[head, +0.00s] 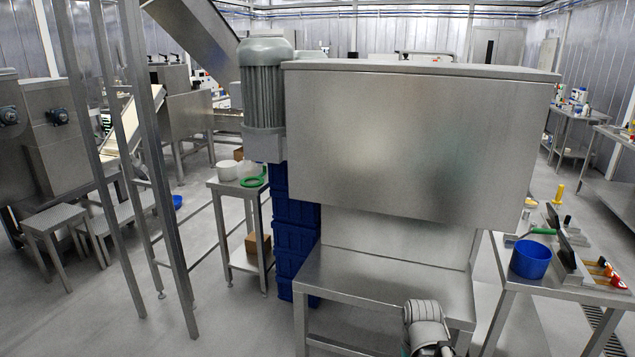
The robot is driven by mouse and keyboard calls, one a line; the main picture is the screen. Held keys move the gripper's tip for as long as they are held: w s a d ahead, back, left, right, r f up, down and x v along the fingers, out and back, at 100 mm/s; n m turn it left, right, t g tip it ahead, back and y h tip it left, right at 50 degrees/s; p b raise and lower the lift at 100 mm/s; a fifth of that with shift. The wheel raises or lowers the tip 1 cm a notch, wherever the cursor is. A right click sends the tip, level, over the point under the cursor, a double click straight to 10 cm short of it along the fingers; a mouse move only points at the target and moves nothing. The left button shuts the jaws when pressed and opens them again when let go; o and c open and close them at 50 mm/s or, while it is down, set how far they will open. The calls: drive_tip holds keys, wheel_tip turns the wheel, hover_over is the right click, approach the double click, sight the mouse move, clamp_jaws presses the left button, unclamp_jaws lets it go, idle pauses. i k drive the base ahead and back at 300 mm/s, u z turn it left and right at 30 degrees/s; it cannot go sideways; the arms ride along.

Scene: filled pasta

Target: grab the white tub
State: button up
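A white tub (228,171) stands on the top of a small steel side table (232,187), left of the picture's middle. Another pale round item (246,169) sits close behind it on the right, partly merged with it at this size. A grey rounded part of my arm shows at the bottom edge, right of centre. My gripper itself is not in view, so its opening cannot be seen. The tub is well away from that arm part, on the far side of a large steel machine.
A large steel hopper machine (420,140) fills the middle. Blue stacked crates (293,240) stand beside the side table. A green ring (252,182) lies near the tub. Steel posts (158,150) rise at left. Floor shows at left.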

sight(228, 169)
drive_tip(key=i, duration=1.35)
drive_tip(key=u, duration=2.15)
drive_tip(key=i, duration=0.15)
drive_tip(key=u, duration=0.65)
